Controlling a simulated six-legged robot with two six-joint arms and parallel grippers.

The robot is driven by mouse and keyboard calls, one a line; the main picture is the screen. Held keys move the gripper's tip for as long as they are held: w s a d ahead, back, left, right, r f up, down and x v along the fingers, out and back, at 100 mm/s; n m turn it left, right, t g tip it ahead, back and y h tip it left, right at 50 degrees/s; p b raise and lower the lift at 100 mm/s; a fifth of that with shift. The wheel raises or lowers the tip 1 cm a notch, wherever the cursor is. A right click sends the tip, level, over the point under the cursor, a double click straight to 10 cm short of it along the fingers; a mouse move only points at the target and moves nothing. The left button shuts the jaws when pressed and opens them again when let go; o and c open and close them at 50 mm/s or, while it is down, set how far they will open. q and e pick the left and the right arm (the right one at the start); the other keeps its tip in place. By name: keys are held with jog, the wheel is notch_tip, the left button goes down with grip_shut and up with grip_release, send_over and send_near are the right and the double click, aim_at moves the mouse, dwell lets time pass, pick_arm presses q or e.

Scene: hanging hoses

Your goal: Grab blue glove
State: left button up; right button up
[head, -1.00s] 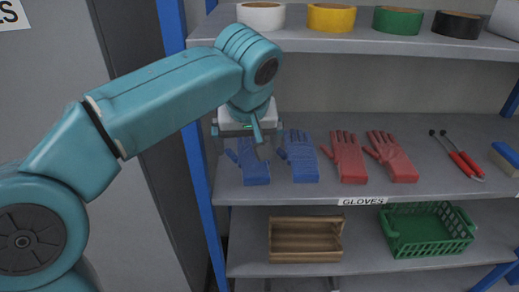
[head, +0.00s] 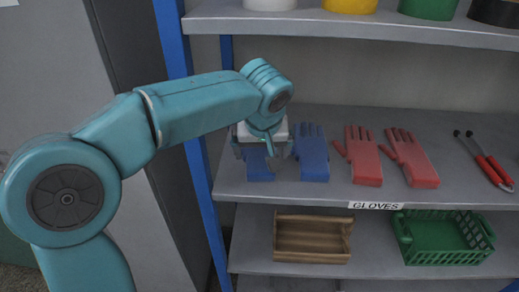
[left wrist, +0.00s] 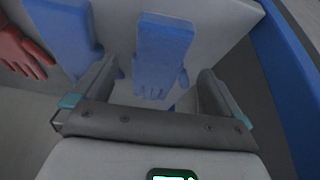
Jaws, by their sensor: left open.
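Two blue gloves lie side by side on the middle shelf. In the head view the left blue glove (head: 259,165) is partly hidden behind my left gripper (head: 265,150), and the right blue glove (head: 312,155) lies just right of it. In the left wrist view my left gripper (left wrist: 160,95) is open and empty. One blue glove (left wrist: 163,50) shows between and beyond its fingers, fingers of the glove toward the gripper. The other blue glove (left wrist: 66,35) is to the left, by the left finger. My right gripper is not in view.
Two red gloves (head: 363,158) (head: 412,160) lie right of the blue ones, with red-handled pliers (head: 488,165) farther right. Tape rolls (head: 348,4) stand on the shelf above. A wooden crate (head: 312,257) and green basket (head: 442,258) sit below. A blue post (head: 200,185) stands left.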

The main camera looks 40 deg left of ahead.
aim_at(260, 162)
pick_arm(q)
jog(key=x, duration=0.5)
jog(key=shift+a+f, duration=0.15)
jog(key=shift+f, duration=0.2)
jog(key=c, duration=1)
jog(key=shift+r, duration=0.1)
